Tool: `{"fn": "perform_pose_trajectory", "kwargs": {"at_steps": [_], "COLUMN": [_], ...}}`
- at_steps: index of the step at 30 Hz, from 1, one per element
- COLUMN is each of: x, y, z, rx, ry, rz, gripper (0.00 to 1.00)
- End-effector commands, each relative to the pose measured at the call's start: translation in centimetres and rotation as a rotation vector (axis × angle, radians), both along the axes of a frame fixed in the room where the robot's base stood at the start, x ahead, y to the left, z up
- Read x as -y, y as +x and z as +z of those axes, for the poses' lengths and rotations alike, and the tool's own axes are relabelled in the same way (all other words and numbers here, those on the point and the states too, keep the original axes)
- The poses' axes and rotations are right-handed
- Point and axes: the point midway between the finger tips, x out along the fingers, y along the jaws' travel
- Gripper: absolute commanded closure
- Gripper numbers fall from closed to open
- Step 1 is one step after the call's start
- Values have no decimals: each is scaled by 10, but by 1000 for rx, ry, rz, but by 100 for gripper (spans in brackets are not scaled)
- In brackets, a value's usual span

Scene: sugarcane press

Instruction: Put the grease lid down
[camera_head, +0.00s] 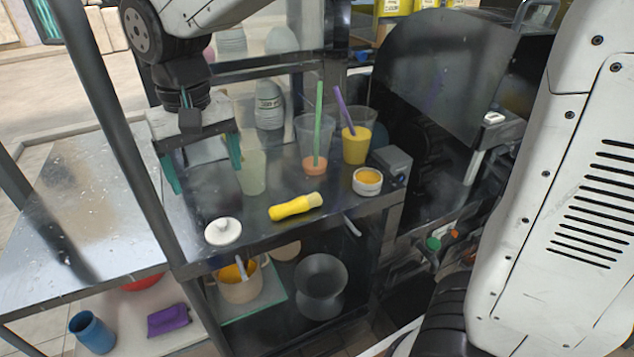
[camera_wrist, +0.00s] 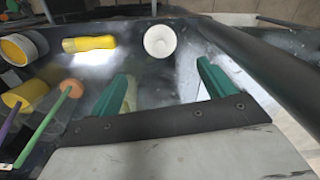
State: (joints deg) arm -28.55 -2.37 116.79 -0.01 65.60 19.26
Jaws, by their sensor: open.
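The grease lid, a round white lid with a small knob (camera_head: 223,231), lies on the dark metal counter near its front left corner. It also shows in the wrist view (camera_wrist: 160,41), beyond the fingertips and apart from them. My gripper (camera_head: 203,170) is open above the counter, behind the lid in the head view. Its two teal fingers are spread in the wrist view (camera_wrist: 165,88) with nothing held between them. A small white pot with orange-yellow content (camera_head: 367,181), open at the top, stands at the counter's right; it also shows in the wrist view (camera_wrist: 18,48).
A yellow brush-like tool (camera_head: 296,206) lies right of the lid. A pale empty cup (camera_head: 252,172) stands close to my right finger. Cups with a green straw (camera_head: 316,145) and a purple straw (camera_head: 356,145) stand behind. A dark post (camera_head: 125,150) rises at the left.

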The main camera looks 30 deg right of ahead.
Motion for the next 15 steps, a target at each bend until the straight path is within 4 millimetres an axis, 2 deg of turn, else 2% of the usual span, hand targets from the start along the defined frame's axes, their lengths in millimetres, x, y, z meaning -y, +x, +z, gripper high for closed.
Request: {"fn": "perform_pose_trajectory", "kwargs": {"at_steps": [2,4,7,12,15], "x": [6,22,60,136,169], "y": [-2,-9,-29,-89,-127], "z": [2,7,17,23,18], "rx": [4,10,27,63,83], "ry": [2,5,11,17,15], "rz": [-5,-16,-40,-93,-121], "gripper": [18,18,18,18,18]}}
